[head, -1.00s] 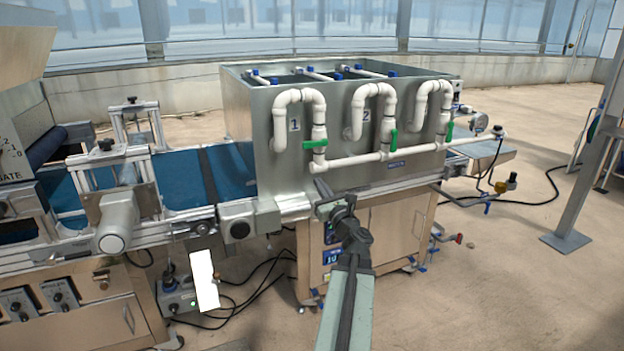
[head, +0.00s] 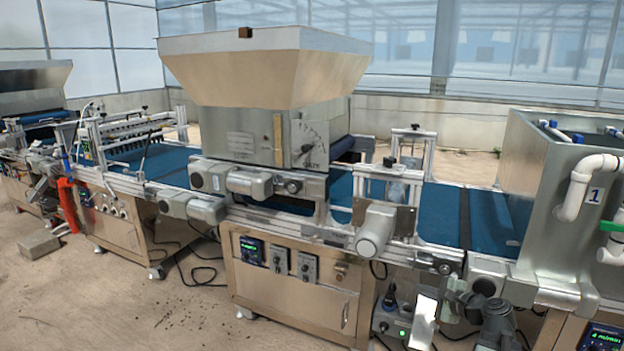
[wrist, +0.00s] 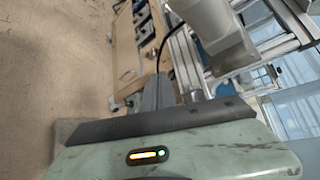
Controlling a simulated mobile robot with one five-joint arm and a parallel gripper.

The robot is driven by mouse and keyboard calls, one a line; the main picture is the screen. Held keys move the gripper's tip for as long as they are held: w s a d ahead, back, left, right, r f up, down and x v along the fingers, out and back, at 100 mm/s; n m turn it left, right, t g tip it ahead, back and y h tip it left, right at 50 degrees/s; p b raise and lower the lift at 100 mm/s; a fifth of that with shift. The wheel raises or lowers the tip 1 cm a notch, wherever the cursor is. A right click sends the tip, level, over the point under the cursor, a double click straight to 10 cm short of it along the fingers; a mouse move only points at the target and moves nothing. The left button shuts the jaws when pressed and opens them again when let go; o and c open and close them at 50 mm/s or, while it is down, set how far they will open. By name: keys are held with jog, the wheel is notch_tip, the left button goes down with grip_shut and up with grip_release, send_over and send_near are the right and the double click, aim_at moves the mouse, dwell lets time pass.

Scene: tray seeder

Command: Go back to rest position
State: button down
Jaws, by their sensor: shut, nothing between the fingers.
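My gripper (head: 462,292) shows small at the lower right of the head view, in front of the conveyor frame below the grey tank. It is shut and empty. The dark joint of my arm (head: 498,325) is just below it at the picture's bottom edge. In the wrist view my gripper (wrist: 165,92) points away from my green wrist housing, toward the machine's metal frame and the floor. Its tips are hard to make out there.
The seeder line crosses the head view, with a hopper (head: 265,65), a blue conveyor belt (head: 440,212), a grey tank (head: 545,190) and white pipes (head: 577,190). A control cabinet (head: 290,290) stands below the hopper. Bare floor (head: 90,310) is free at lower left.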

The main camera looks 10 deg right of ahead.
jog(key=a+f+n+g+y, duration=0.2)
jog(key=a+f+n+g, duration=0.4)
jog(key=a, duration=0.8)
jog(key=s+a+f+n+g+h, duration=0.3)
jog(key=s+a+f+n+g, duration=0.15)
jog(key=a+n, duration=0.3)
jog(key=s+a+f+n+g+h, duration=0.3)
jog(key=s+a+f+n, duration=0.15)
jog(key=a+n, duration=0.35)
notch_tip(320, 180, up, 19)
jog(key=m+p, duration=0.1)
jog(key=p, duration=1.8)
jog(key=shift+d+r, duration=0.1)
jog(key=shift+d, duration=0.05)
